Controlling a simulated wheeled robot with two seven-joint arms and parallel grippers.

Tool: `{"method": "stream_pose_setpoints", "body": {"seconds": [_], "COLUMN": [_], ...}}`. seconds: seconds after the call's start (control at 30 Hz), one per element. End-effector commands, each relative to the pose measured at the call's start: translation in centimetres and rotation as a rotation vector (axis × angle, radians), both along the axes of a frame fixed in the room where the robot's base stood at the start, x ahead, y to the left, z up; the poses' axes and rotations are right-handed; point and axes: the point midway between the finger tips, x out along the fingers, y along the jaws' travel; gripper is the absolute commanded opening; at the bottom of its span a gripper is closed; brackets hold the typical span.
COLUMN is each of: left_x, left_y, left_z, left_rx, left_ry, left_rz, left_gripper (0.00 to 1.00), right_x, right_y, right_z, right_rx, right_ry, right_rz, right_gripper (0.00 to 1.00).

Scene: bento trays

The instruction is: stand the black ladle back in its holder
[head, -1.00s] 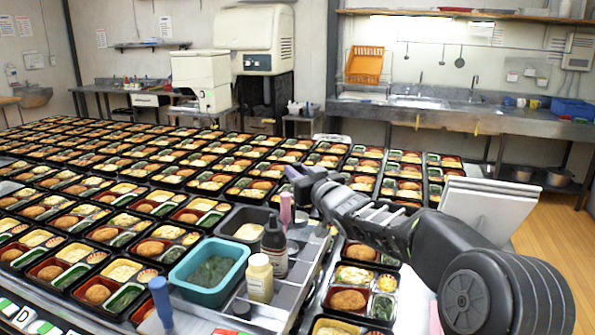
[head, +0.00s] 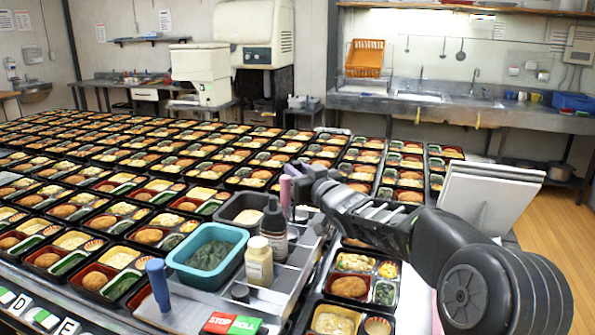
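My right gripper (head: 291,172) reaches in from the right over the back of the grey caddy (head: 297,272). Its tip is small and seen from behind, so I cannot tell whether it is open or shut. A pink handle (head: 284,190) stands upright just below the tip; I cannot tell whether they touch. I cannot make out a black ladle or its holder for certain. A small dark round piece (head: 240,292) sits at the caddy's front. My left gripper is not in view.
The caddy area holds a teal tub (head: 207,255), a dark bottle (head: 273,232), a cream bottle (head: 259,261) and a blue handle (head: 158,284). Filled bento trays (head: 108,268) crowd the left and back. White panels (head: 488,200) stand at the right.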

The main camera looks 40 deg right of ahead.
Motion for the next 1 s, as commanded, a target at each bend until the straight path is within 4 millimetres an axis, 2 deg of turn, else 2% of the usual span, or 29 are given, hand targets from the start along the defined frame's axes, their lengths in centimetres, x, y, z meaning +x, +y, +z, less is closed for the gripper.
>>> {"method": "stream_pose_setpoints", "body": {"seconds": [0.03, 0.3, 0.63, 0.77, 1.0], "left_x": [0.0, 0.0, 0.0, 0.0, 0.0], "left_y": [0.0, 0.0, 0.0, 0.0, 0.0], "left_z": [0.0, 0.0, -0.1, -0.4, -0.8], "left_rx": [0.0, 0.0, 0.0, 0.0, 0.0], "left_ry": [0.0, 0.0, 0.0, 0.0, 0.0], "left_rz": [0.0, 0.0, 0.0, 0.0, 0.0], "left_gripper": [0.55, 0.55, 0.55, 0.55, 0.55], "right_x": [0.0, 0.0, -0.4, -1.8, -5.7], "right_y": [0.0, 0.0, 0.0, 0.2, 1.0], "right_z": [0.1, 0.0, 0.0, 0.0, 0.1], "right_rx": [0.0, 0.0, 0.0, -0.001, -0.001], "right_ry": [-0.001, -0.001, 0.001, -0.001, -0.002], "right_rz": [0.0, 0.0, -0.001, -0.002, -0.001], "right_gripper": [0.25, 0.46, 0.46, 0.46, 0.46]}}
